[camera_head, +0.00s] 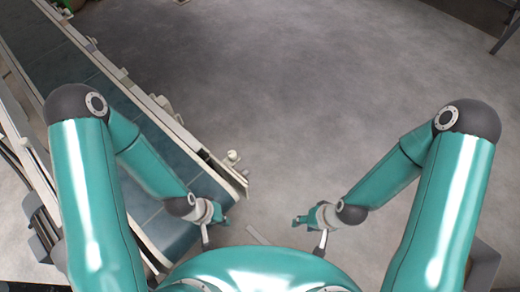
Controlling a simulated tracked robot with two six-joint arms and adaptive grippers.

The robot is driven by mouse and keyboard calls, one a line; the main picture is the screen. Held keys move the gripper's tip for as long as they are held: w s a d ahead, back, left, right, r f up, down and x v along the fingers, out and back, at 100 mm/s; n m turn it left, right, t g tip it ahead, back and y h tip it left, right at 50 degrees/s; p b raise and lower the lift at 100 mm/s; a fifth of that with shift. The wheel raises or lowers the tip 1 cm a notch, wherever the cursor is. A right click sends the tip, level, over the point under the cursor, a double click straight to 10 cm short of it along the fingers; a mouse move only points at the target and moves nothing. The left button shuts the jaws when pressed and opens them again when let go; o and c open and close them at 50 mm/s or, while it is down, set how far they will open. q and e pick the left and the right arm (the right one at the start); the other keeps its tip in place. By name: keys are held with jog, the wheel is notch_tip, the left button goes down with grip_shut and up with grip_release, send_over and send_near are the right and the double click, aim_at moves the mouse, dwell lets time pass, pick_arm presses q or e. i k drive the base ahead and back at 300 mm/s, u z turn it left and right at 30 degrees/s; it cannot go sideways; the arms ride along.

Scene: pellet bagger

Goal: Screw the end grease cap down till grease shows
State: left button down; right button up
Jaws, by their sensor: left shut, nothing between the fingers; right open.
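A small pale round fitting (232,156) stands on the near end of the conveyor's right-hand frame rail. It is too small to tell whether it is the end grease cap, and I see no grease. My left gripper (213,226) is shut and empty, below this fitting in the picture, over the conveyor's near end and apart from the fitting. My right gripper (311,231) is open and empty over the floor, to the right of the conveyor. The fingers of both are small and partly hidden.
The conveyor (82,72) runs from the upper left to the near middle, with a dark belt and pale side rails carrying small brackets. The grey floor (330,90) to its right is clear. A dark metal leg (507,33) stands at the far right.

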aim_at(232, 155)
jog(key=u, duration=0.85)
jog(key=i, duration=0.15)
jog(key=z, duration=3.05)
jog(key=i, duration=0.75)
jog(key=u, duration=1.75)
jog(key=i, duration=0.2)
jog(key=u, duration=2.15)
jog(key=i, duration=0.55)
